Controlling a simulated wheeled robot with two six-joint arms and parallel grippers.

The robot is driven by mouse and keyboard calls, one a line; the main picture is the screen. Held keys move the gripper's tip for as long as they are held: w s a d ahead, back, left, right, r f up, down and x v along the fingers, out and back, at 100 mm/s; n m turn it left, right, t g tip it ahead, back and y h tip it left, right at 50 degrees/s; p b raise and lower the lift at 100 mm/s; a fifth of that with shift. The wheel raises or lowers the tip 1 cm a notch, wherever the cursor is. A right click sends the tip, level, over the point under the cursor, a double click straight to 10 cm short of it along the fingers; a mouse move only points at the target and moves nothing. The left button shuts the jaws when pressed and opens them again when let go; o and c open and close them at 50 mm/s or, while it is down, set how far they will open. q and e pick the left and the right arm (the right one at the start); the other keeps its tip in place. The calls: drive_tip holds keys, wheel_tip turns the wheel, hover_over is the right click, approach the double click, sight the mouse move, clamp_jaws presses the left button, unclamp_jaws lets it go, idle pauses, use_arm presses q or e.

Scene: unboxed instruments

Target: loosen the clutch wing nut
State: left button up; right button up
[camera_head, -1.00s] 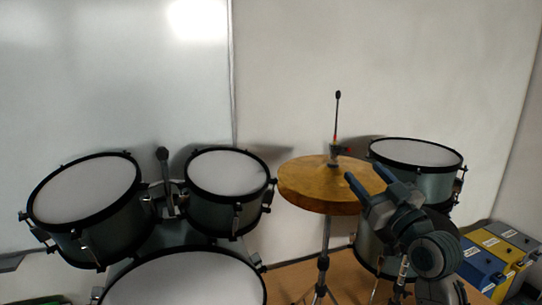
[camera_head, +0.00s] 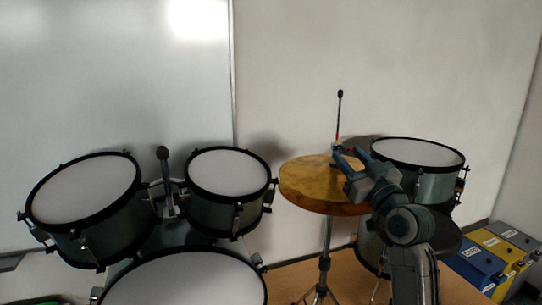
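The hi-hat cymbals (camera_head: 305,183) sit on a stand (camera_head: 325,255), with a thin rod (camera_head: 339,112) rising through their middle. The clutch with its wing nut is at the foot of the rod, just above the top cymbal, and is mostly hidden by my gripper. My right gripper (camera_head: 342,156) reaches in from the lower right over the cymbal, its blue fingers at the clutch. The fingers look apart, one on each side of the rod's base; whether they touch the wing nut is too small to tell. My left gripper is out of view.
A drum (camera_head: 418,152) stands close behind and right of my arm. Two toms (camera_head: 84,190) (camera_head: 228,172) and a large drum (camera_head: 185,280) stand at left. Blue, yellow and grey boxes (camera_head: 478,264) stand at right. The wall behind the rod is clear.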

drive_tip(key=c, duration=0.4)
drive_tip(key=shift+f+b, duration=0.15)
drive_tip(key=shift+b, duration=0.25)
drive_tip(key=o, duration=1)
